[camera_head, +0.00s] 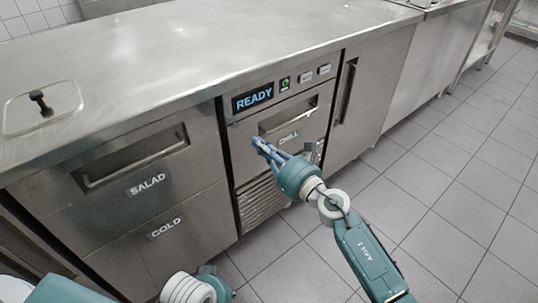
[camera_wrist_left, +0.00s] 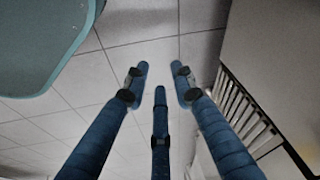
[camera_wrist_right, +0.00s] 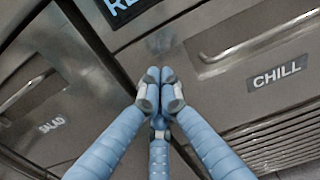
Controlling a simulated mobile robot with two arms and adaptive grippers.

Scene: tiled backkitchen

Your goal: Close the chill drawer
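The chill drawer (camera_head: 303,127) is a steel front with a recessed handle, below the READY display. It looks flush or nearly flush with the cabinet; a small gap cannot be ruled out. It also shows in the right wrist view (camera_wrist_right: 225,95), with its CHILL label at right. My right gripper (camera_head: 259,145) is in front of the drawer's left part, fingers together and empty, tips at or very close to the front. In the right wrist view the fingertips (camera_wrist_right: 154,78) meet. My left gripper (camera_wrist_left: 160,72) has its fingers apart, empty, above the floor; the head view does not show its fingers.
The READY panel (camera_head: 253,97) with buttons is above the drawer. Left are the SALAD drawer (camera_head: 115,190) and COLD drawer (camera_head: 195,225); right is a door with a vertical handle (camera_head: 346,90). A vent grille (camera_head: 262,202) is below. The tiled floor (camera_head: 440,190) at right is clear.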

